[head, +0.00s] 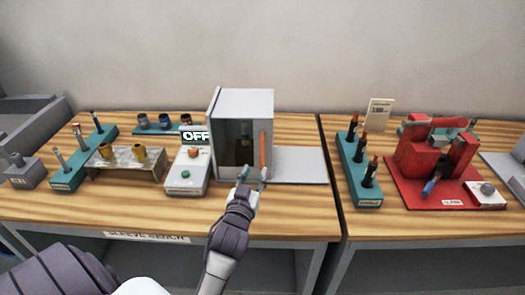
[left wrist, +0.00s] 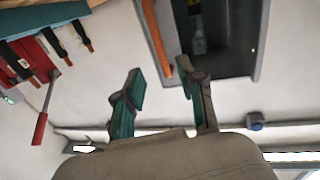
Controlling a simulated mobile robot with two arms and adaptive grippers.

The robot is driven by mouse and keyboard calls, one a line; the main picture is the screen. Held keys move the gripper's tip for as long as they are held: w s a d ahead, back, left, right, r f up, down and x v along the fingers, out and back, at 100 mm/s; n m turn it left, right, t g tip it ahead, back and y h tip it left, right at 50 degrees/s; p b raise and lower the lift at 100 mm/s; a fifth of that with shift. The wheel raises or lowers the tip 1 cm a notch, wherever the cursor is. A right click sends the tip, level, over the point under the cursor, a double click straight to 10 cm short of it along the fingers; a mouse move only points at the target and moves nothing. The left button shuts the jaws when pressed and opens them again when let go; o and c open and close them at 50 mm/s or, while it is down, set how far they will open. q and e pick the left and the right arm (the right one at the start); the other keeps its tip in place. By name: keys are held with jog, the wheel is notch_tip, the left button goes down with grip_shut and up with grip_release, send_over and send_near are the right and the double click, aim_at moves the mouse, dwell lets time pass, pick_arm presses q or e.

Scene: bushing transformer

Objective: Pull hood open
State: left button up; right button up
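The hood is a light grey box (head: 246,101) at the middle of the head view, with a dark front panel and a bottle-like shape dimly visible behind it. An upright orange handle (head: 263,150) is on the right of its front. My left gripper (head: 253,174) is open and empty, just in front of and below the handle. In the left wrist view, the open left fingers (left wrist: 163,88) are apart from the orange handle (left wrist: 155,38), which lies ahead of them beside the hood's grey frame (left wrist: 263,40). I cannot tell whether the hood is fully shut. My right gripper is out of view.
A control box (head: 187,170) with an OFF display stands left of the hood. Teal racks (head: 85,158) and a metal stand with brass parts (head: 125,163) are further left. A bare grey plate (head: 299,166) lies right of the hood. A red fixture (head: 437,157) is on the right table.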

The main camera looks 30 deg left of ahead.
aim_at(261, 155)
pick_arm(q)
jog(key=p+x, duration=0.2)
jog(key=x, duration=0.7)
jog(key=shift+w+a, duration=0.2)
jog(key=shift+w, duration=0.15)
jog(key=shift+c, duration=0.2)
grip_shut()
jog(key=shift+f, duration=0.1)
